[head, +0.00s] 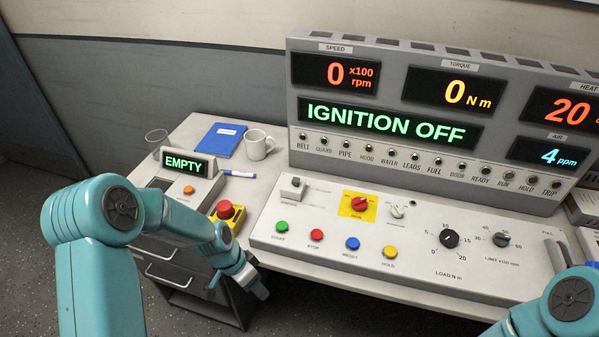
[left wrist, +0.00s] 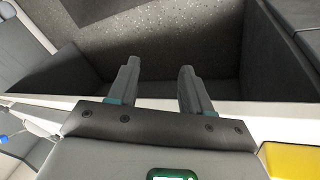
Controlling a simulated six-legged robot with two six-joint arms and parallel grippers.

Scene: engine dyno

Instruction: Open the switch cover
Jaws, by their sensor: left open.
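The ignition switch (head: 292,187), with a light grey cover piece, stands at the left end of the sloped console. The cover looks closed, but it is too small to be sure. My left gripper (head: 254,286) is low in front of the console's left end, below and left of the switch and apart from it. In the left wrist view its two fingers (left wrist: 158,88) are spread with nothing between them. They point over the desk edge at the floor, and the switch is not visible there. Only part of my right arm shows at the lower right; its gripper is not visible.
A red emergency stop on a yellow box (head: 227,213) stands close to my left forearm. Coloured buttons (head: 316,235) line the console front. A red knob (head: 359,203) sits right of the switch.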

